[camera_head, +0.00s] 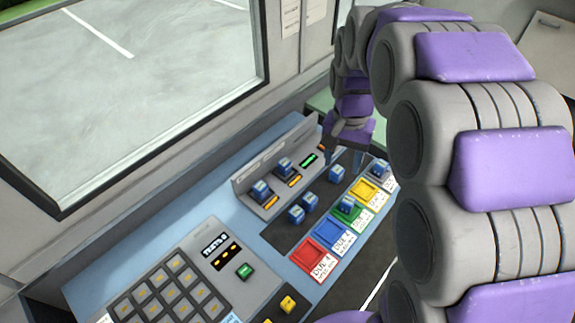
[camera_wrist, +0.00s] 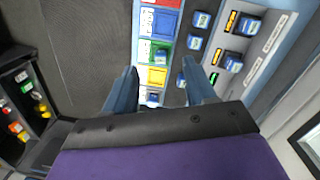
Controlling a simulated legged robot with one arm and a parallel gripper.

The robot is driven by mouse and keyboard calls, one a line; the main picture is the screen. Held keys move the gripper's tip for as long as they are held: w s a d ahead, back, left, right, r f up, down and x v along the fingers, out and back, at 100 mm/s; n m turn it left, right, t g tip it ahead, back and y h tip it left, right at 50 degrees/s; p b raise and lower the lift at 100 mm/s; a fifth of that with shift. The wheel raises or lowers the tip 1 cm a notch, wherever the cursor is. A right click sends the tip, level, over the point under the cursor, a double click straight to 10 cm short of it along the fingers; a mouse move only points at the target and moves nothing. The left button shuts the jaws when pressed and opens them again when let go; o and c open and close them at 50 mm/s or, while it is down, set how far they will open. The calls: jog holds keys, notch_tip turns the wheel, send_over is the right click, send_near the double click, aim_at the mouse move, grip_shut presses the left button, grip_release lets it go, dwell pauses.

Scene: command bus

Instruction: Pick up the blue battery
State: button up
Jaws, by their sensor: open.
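Several blue batteries are on the console in the head view. One (camera_head: 337,173) stands on the dark strip below my gripper (camera_head: 345,157); it appears between the fingers in the wrist view (camera_wrist: 180,80). Two more (camera_head: 296,213) (camera_head: 309,200) stand on the strip to the left. One (camera_head: 347,204) is on the green square, and another (camera_head: 378,167) is at the row's right end. Two (camera_head: 259,191) (camera_head: 284,166) sit in the raised grey holder. My gripper is open, pointing down, with nothing held; its fingers also show in the wrist view (camera_wrist: 160,68).
Red (camera_head: 315,252), blue (camera_head: 332,234), green and yellow (camera_head: 366,190) squares with labels line the console's front. A keypad (camera_head: 170,290) is at lower left. The grey holder (camera_head: 270,207) rises behind the strip. A window and wall stand behind the console.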

jog(key=w+a+f+m, duration=0.1)
jog(key=w+a+f, duration=0.2)
jog(key=w+a, duration=0.45)
jog(key=m+t, duration=0.1)
jog(key=m, duration=0.2)
send_over(284, 162)
notch_tip(284, 162, down, 14)
jog(key=f, duration=0.3)
jog(key=f+b, duration=0.1)
jog(key=f, duration=0.4)
jog(key=shift+a, duration=0.25)
jog(key=shift+w+d+f+b, duration=0.15)
jog(key=shift+f+b, duration=0.4)
jog(key=shift+f, duration=0.85)
jog(key=shift+s+d+f+b, duration=0.1)
jog(key=shift+d+f+b, duration=0.3)
jog(key=shift+f, duration=0.95)
jog(key=shift+a, duration=0.35)
